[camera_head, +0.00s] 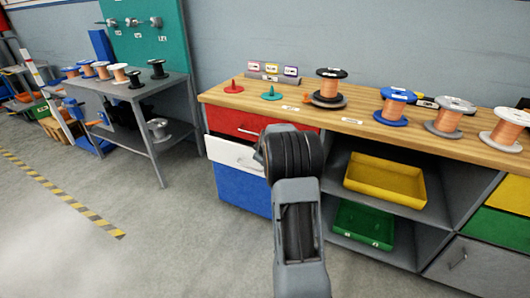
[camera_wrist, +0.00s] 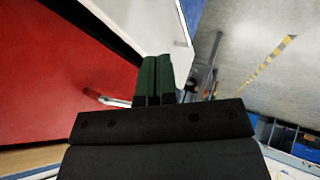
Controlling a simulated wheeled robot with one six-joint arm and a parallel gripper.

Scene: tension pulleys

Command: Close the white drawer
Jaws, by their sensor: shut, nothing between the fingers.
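The white drawer (camera_head: 229,152) is in the left cabinet under the wooden bench, between a red drawer (camera_head: 226,121) and a blue drawer (camera_head: 241,190). It stands somewhat out from the red front above it. My gripper (camera_head: 259,157) is in front of the white drawer's right part and hides some of it. In the wrist view the white drawer (camera_wrist: 143,24) juts out beyond the red drawer (camera_wrist: 50,75). My gripper's green fingers (camera_wrist: 155,62) are together and empty, close by the white drawer. I cannot tell whether they touch it.
A metal handle (camera_wrist: 105,98) on the red drawer lies just left of my fingers. The wooden bench top (camera_head: 300,111) above carries several spools. Open shelves with a yellow tray (camera_head: 385,181) and a green tray (camera_head: 363,224) are to the right.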

